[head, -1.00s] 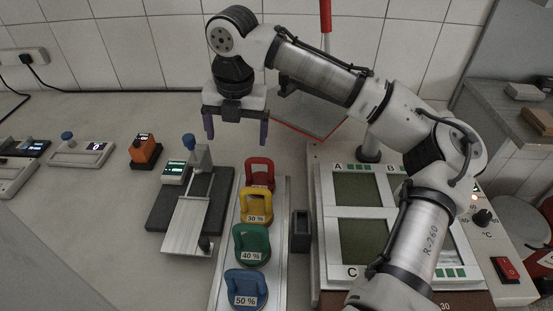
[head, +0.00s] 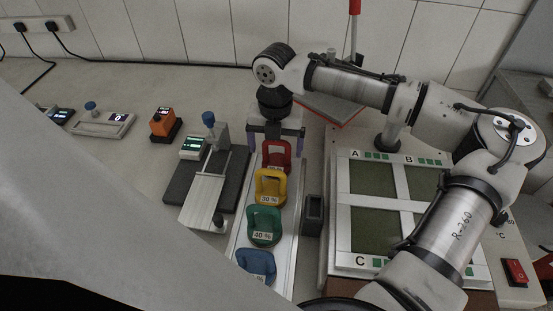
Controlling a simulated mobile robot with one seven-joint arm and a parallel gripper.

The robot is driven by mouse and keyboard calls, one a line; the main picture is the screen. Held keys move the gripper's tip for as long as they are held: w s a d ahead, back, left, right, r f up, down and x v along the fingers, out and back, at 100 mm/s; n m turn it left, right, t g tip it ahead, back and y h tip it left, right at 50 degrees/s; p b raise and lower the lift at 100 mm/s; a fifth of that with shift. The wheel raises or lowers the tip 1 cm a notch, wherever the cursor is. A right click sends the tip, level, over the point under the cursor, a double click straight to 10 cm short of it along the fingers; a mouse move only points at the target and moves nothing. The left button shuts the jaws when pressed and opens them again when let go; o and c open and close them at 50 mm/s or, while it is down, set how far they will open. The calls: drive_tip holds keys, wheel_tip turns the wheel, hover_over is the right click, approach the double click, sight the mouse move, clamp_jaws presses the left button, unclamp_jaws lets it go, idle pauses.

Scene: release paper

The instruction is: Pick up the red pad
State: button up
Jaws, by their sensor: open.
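The red pad (head: 277,154) has an upright loop handle and sits at the far end of a metal tray (head: 285,262). In the same row in front of it stand a yellow pad (head: 270,186) marked 30 %, a green pad (head: 264,226) marked 40 % and a blue pad (head: 257,264). My gripper (head: 276,150) points down at the red pad, with one dark finger to its left and one to its right. The jaws are open. I cannot tell whether the fingers touch the pad. The gripper body hides the top of its handle.
A device with a metal plate (head: 203,198) stands left of the tray. A small dark holder (head: 312,214) and a panel with several dark squares (head: 374,181) lie to the right. A red-edged board (head: 335,107) is behind. A grey shape covers the lower left.

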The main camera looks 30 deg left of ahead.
sight(277, 162)
drive_tip(key=shift+d+f, duration=0.15)
drive_tip(key=shift+f, duration=1.45)
drive_tip(key=shift+w+r, duration=0.1)
drive_tip(key=c, duration=1.7)
drive_tip(key=shift+r, duration=0.1)
wheel_tip(277, 162, up, 20)
drive_tip(key=shift+f+b, duration=0.1)
drive_tip(key=shift+b, duration=0.9)
